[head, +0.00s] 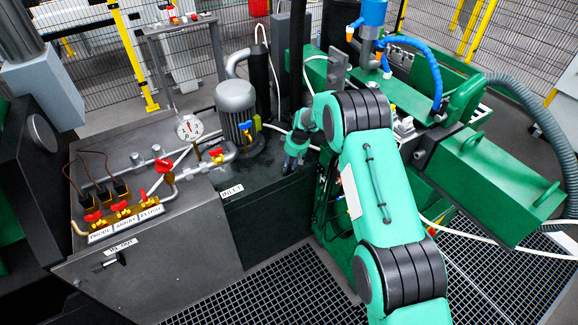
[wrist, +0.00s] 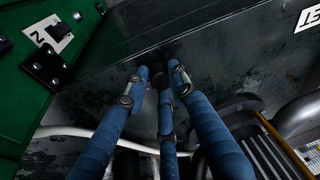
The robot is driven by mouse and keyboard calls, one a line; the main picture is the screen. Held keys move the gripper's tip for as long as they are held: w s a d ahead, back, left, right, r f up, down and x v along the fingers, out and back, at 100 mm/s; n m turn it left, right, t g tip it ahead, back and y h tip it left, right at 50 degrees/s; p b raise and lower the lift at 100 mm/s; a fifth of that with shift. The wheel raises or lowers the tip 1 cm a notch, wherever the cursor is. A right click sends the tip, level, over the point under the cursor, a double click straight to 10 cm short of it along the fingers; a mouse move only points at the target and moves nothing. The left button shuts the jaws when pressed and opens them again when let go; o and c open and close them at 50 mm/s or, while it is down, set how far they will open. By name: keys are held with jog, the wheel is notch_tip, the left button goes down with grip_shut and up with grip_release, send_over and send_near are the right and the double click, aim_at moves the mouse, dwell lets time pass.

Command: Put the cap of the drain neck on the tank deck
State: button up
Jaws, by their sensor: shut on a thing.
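My gripper (head: 290,163) is low over the right part of the dark tank deck (head: 262,178), beside the INLET label. In the wrist view, its blue fingers (wrist: 155,85) are closed together around a small dark thing (wrist: 158,70), which looks like the cap. The fingers hide most of it, and its edges blur into the dark surface behind. I cannot tell whether it touches the deck or the drain neck. I cannot make out the drain neck in either view.
A grey motor (head: 236,100) stands on the deck left of my gripper, with a gauge (head: 189,127) and red-handled valves (head: 121,208) farther left. A green machine (head: 490,185) with hoses stands to the right. A white hose (wrist: 85,133) crosses the wrist view.

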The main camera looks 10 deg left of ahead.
jog(key=shift+f, duration=0.2)
jog(key=o, duration=0.6)
jog(key=shift+o, duration=0.2)
jog(key=p+v, duration=0.1)
jog(key=v, duration=1.1)
jog(key=shift+r+p, duration=0.15)
jog(key=shift+p, duration=0.2)
dwell(0.4)
